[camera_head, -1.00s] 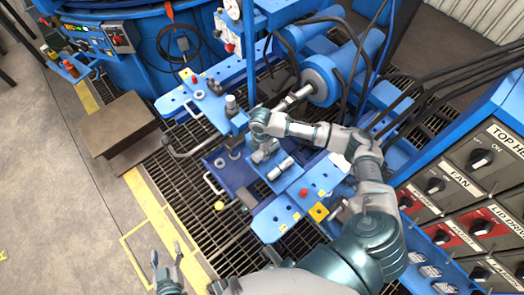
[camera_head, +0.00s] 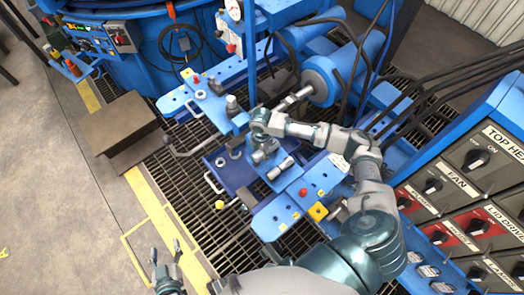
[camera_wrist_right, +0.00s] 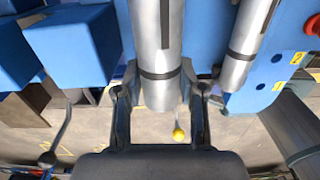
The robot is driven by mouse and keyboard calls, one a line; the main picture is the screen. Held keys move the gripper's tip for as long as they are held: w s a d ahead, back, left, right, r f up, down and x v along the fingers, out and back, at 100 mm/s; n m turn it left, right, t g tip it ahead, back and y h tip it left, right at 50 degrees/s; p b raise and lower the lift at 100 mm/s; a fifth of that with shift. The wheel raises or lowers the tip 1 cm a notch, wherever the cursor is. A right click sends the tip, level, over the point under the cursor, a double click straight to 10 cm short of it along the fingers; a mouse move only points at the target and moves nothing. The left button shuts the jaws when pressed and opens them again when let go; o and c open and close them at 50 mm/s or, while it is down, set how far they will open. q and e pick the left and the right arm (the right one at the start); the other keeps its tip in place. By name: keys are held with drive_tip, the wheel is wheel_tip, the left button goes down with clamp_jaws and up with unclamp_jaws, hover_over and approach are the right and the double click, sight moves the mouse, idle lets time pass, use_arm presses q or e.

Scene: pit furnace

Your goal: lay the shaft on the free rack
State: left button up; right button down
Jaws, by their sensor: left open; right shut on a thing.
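A silver shaft (camera_wrist_right: 158,40) with a dark band stands between the fingers of my right gripper (camera_wrist_right: 160,108) in the right wrist view. The fingers are shut on it near its lower end. In the head view my right gripper (camera_head: 264,147) is over the blue fixture, and the hand hides much of the held shaft. A second, thinner-looking silver shaft (camera_wrist_right: 243,45) lies to the right, beside the held one. Blue rack blocks (camera_wrist_right: 72,45) stand at the left in the wrist view. I cannot tell whether the held shaft touches a rack. My left gripper (camera_head: 167,252) is open and empty.
A blue plate with a red knob (camera_head: 303,192) and yellow labels lies right of the fixture. A control panel (camera_head: 470,190) stands at the right. A brown box (camera_head: 120,122) and a yellow floor line are at the left. A yellow ball knob (camera_head: 219,205) sticks out in front.

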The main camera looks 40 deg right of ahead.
drive_tip(key=shift+r+p, duration=0.1)
drive_tip(key=shift+p, duration=0.2)
drive_tip(key=shift+f, duration=0.45)
idle(0.7)
drive_tip(key=c, duration=0.6)
unclamp_jaws()
drive_tip(key=shift+c, duration=0.2)
drive_tip(key=shift+o, duration=0.2)
drive_tip(key=shift+s+f, duration=0.1)
drive_tip(key=shift+f, duration=0.05)
wheel_tip(320, 180, up, 12)
drive_tip(key=shift+w, duration=0.2)
